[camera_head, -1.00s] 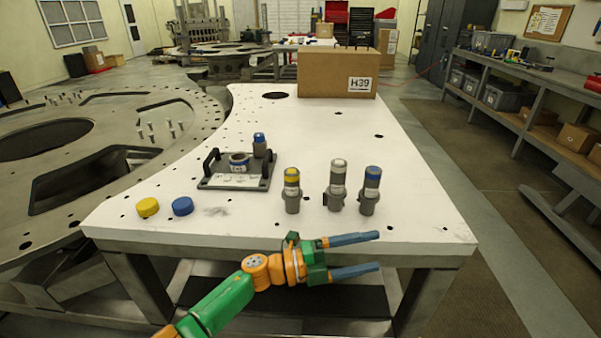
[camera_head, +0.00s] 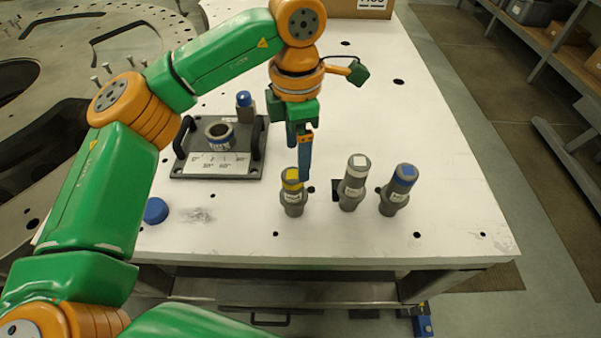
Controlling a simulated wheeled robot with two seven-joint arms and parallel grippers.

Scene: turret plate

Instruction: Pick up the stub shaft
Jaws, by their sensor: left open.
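Three grey stub shafts stand upright in a row on the white table: one with a yellow top (camera_head: 292,195), one with a white top (camera_head: 353,184) and one with a blue top (camera_head: 397,190). My left gripper (camera_head: 304,176) is open and points down beside the yellow-topped shaft, at its upper right. Its blue fingers overlap each other in this view, and I cannot tell whether they touch that shaft. The shaft is not lifted. My right gripper is not in view.
A dark fixture plate (camera_head: 185,170) with two handles, a ring and an angle scale lies left of the shafts. A blue-topped post (camera_head: 245,106) stands at its back corner. A blue cap (camera_head: 155,210) lies at front left. A cardboard box (camera_head: 345,8) is at the back.

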